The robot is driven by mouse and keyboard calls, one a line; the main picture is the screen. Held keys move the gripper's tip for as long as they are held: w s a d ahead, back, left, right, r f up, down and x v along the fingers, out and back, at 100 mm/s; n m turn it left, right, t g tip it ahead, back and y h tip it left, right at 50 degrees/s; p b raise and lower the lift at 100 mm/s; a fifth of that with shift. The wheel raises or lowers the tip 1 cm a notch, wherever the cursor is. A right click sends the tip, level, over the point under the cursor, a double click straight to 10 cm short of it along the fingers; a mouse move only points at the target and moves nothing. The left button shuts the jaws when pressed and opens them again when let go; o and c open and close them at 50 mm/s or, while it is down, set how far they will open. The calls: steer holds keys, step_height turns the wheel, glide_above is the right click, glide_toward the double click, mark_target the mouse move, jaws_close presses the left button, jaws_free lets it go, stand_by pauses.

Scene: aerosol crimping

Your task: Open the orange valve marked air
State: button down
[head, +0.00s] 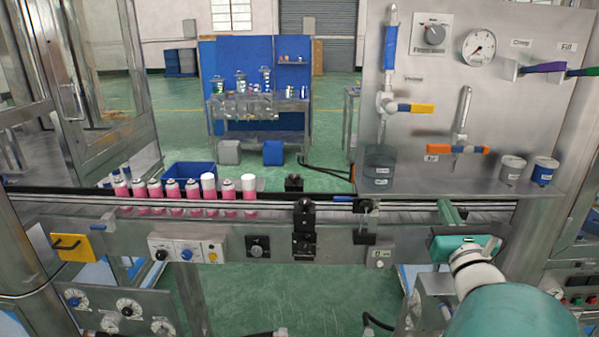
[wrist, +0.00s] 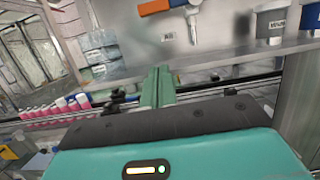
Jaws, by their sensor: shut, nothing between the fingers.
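The orange valve handle (head: 457,149) lies level across its pipe on the grey panel at the right in the head view. A small label (head: 431,158), too small to read surely, sits below its left end. In the wrist view part of the orange handle (wrist: 154,6) shows at the top edge, with a blue handle part beside it. My gripper (head: 446,206) is below the handle, at the height of the conveyor rail, apart from the valve. In the wrist view its green fingers (wrist: 157,84) are together and empty.
A yellow-handled valve (head: 415,108) is above left of the orange one. Several pink cans (head: 172,190) stand on the conveyor at left. The panel between my gripper and the handle looks clear above the shelf edge.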

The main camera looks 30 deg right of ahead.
mark_target(448, 147)
steer(key=w+d+r, duration=0.1)
steer(key=w+r, duration=0.1)
steer(key=w+d+r, duration=0.1)
steer(key=w+r, duration=0.1)
steer(key=w+d+r, duration=0.2)
steer(key=w, duration=0.1)
steer(key=shift+s, duration=0.1)
steer(key=shift+r+m, duration=0.3)
steer(key=shift+m, duration=0.2)
